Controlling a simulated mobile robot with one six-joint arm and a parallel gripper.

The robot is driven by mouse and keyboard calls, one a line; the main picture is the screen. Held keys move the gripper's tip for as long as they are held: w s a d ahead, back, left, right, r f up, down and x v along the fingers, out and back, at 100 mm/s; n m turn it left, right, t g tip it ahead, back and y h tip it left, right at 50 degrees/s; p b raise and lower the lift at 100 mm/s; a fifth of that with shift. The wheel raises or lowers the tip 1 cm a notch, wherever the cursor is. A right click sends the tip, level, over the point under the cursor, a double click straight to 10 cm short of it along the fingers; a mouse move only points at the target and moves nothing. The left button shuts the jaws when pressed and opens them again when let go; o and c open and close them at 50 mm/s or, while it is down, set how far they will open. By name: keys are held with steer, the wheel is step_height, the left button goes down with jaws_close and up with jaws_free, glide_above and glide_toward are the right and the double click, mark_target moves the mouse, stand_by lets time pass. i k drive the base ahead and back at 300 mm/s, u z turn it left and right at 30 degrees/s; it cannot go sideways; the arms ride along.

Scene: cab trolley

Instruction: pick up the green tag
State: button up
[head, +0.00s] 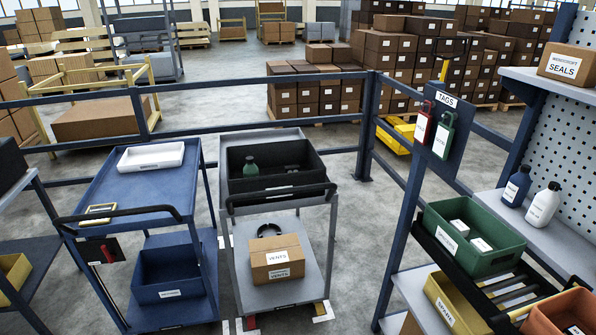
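The green tag (443,136) hangs on the dark blue tag board (461,137) at the right, under a label reading TAGS. It has a dark loop at its top and a white label on its face. A red tag (423,122) of similar form hangs just to its left on the same board. The two tags are close together. My gripper is not in view.
A grey trolley (309,255) with a black bin (283,184) and a VENTS carton (277,258) stands in the middle. A blue trolley (132,190) stands left of it. Below the board, a rack holds a green bin (474,258). Blue railings (215,134) run behind.

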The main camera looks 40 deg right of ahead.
mark_target(445, 135)
steer(key=z, duration=4.4)
steer(key=i, duration=0.1)
steer(key=u, duration=3.2)
